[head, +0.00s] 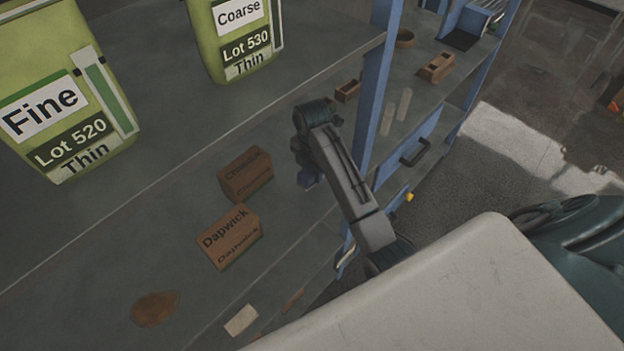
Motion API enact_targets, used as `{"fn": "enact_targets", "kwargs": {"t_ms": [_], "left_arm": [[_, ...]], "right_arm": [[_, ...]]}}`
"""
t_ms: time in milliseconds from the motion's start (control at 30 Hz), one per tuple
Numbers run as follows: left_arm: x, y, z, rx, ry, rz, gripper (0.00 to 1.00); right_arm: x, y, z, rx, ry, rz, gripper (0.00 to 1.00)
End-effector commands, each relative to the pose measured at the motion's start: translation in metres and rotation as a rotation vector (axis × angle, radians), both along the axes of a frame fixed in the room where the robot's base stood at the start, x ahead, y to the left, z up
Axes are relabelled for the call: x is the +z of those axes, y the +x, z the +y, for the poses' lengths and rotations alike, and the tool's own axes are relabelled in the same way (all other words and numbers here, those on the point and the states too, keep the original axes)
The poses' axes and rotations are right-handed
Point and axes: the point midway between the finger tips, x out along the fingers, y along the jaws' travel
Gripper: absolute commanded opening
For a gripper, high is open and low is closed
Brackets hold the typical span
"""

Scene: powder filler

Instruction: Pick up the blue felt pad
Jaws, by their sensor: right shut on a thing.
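My right arm reaches in from the lower right, and its gripper (303,160) points down over the shelf, just right of the brown boxes. It is shut on a small bluish piece, which I take as the blue felt pad (309,179). Most of the piece is hidden by the gripper, and I cannot tell whether it touches the shelf. My left gripper is not in view.
Two brown boxes (229,237) (246,175) stand left of the gripper. Green "Fine" (75,150) and "Coarse" (232,60) containers stand on the higher shelf. A blue post (376,85) rises close right. A brown patch (154,308) and pale block (241,320) lie nearer.

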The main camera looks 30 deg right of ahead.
Motion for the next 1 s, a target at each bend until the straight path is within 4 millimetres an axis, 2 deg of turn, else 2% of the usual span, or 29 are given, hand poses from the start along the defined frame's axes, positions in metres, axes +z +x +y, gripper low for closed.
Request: {"fn": "enact_targets", "kwargs": {"t_ms": [100,200,500,700,1000], "left_arm": [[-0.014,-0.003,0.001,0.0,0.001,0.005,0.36],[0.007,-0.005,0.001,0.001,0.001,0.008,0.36],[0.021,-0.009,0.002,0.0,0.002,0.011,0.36],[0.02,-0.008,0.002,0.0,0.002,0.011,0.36],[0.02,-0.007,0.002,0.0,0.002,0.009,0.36]], "right_arm": [[-0.004,-0.024,0.013,0.001,0.002,-0.002,0.13],[0.009,-0.049,0.026,0.001,0.003,0.002,0.13],[0.012,-0.114,0.061,-0.001,0.004,0.0,0.13],[0.012,-0.136,0.073,-0.001,0.001,-0.004,0.13],[0.013,-0.141,0.075,0.0,-0.001,-0.004,0.13]]}}
